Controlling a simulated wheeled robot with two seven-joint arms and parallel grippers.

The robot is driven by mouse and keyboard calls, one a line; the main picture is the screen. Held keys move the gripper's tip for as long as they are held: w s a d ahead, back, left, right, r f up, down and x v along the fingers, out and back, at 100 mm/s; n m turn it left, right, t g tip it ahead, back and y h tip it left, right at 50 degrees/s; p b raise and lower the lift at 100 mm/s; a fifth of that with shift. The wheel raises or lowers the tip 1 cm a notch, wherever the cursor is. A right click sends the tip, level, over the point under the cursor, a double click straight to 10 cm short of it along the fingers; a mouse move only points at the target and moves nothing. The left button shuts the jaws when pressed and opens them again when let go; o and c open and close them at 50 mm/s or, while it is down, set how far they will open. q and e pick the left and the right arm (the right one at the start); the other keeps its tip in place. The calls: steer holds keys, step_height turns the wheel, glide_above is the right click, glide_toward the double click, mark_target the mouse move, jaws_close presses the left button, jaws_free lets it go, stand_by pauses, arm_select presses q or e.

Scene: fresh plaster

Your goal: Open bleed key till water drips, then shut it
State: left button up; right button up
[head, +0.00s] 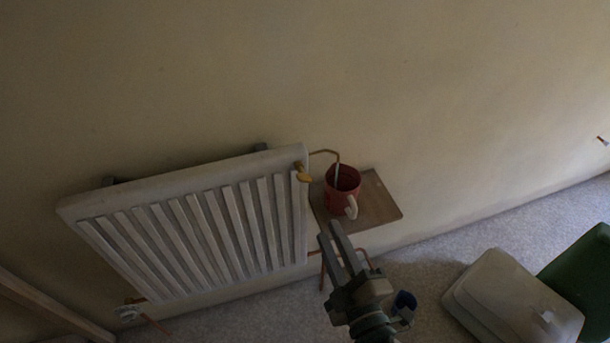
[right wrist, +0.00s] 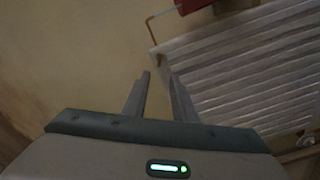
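A white ribbed radiator (head: 190,225) hangs on the wall. A brass bleed key (head: 302,174) sits at its top right corner. A thin bent pipe (head: 325,151) leads from there to a red mug (head: 343,180); I cannot tell whether the pale lower stretch is pipe or water. My right gripper (head: 333,232) is open and empty, its tips just below the mug in the head view and apart from the key. In the right wrist view, the open fingers (right wrist: 160,76) show wall between them, beside the radiator (right wrist: 245,65). My left gripper is not in view.
The mug stands on a small wooden stand (head: 382,208) beside the radiator. A valve (head: 130,311) is at the radiator's lower left. A pale padded object (head: 510,300) and a green one (head: 585,270) lie at lower right.

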mark_target(307, 182)
steer(key=p+x, duration=0.4)
steer(key=x, duration=1.2)
steer(key=shift+w, duration=0.15)
steer(key=shift+w+a, duration=0.15)
steer(key=shift+w, duration=0.4)
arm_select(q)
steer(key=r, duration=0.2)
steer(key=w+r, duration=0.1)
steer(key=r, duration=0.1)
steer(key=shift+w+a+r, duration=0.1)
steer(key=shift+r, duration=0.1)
arm_select(e)
steer(key=shift+f, duration=0.1)
jaws_close()
